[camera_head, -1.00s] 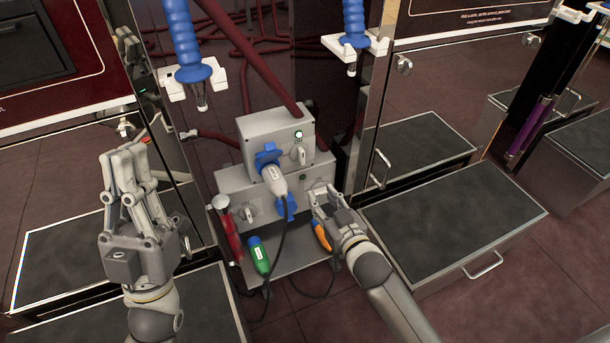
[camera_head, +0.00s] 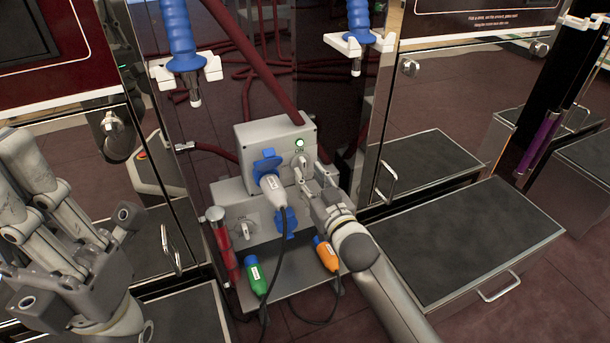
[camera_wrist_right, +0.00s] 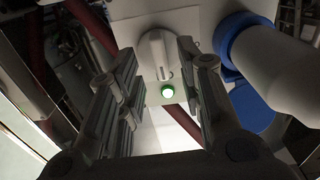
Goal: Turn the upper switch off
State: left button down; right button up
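The upper switch (camera_head: 300,160) is a pale rotary knob on the front of the upper grey box (camera_head: 248,136). A green lamp (camera_head: 299,143) glows above it, with an "ON" marking between them. In the right wrist view the knob (camera_wrist_right: 156,55) lies between the fingertips, with the lit lamp (camera_wrist_right: 167,91) below it. My right gripper (camera_head: 311,177) is open, its fingertips close to the knob; I cannot tell whether they touch it. My left gripper (camera_head: 35,165) is in the left foreground, away from the boxes; its finger opening is unclear.
A white plug (camera_head: 271,191) sits in the blue socket beside the upper switch. Below is a second box with its own switch (camera_head: 246,229). Green (camera_head: 257,280) and orange (camera_head: 326,254) plugs rest at the lower shelf. A red cylinder (camera_head: 223,248) stands left.

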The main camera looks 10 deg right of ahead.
aim_at(304, 170)
jog(key=shift+w+a+b, duration=0.2)
jog(key=shift+w+b, duration=0.1)
jog(key=shift+w, duration=0.55)
jog(key=shift+w+a+b, duration=0.15)
jog(key=shift+w+b, duration=0.1)
jog(key=shift+w, duration=0.6)
grip_shut()
